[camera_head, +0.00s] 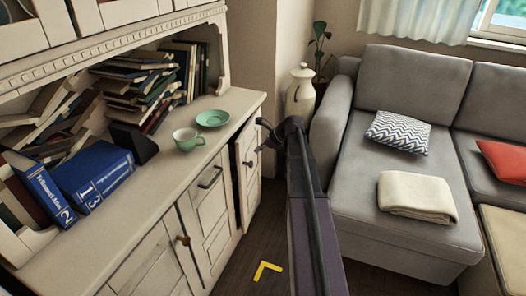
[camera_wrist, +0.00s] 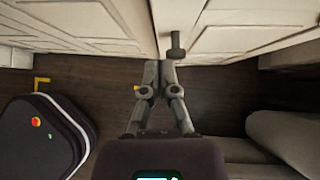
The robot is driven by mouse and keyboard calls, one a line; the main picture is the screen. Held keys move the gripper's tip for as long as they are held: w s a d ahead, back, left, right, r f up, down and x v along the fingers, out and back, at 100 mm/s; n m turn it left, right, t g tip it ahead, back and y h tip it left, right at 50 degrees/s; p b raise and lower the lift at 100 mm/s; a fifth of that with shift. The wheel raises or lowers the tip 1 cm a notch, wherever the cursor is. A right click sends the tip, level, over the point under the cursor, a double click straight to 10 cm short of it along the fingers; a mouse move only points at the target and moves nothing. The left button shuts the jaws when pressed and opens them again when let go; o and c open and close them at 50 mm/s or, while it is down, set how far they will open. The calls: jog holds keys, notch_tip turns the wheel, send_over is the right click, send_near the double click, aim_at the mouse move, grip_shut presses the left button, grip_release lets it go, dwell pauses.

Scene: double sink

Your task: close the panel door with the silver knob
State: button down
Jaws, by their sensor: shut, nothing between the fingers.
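The panel door (camera_head: 244,184) at the right end of the cream cabinet stands slightly ajar, with a dark gap along its left edge. Its silver knob (camera_head: 249,163) shows on its front, and the knob also shows in the wrist view (camera_wrist: 176,45). My gripper (camera_head: 264,136) is shut and empty in front of the door's upper part. In the wrist view its fingertips (camera_wrist: 158,68) are together, just below and left of the knob. I cannot tell whether they touch the door.
A neighbouring cabinet door has a gold knob (camera_head: 183,240). A vase (camera_head: 300,93) stands behind my arm. A grey sofa (camera_head: 350,175) is at right, with dark floor between.

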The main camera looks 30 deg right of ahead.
aim_at(241, 153)
jog(key=w+a, duration=0.1)
jog(key=w+a+f, duration=0.1)
jog(key=w+a+b, duration=0.1)
jog(key=shift+f, duration=0.3)
jog(key=shift+w+a, duration=0.5)
jog(key=shift+d, duration=0.1)
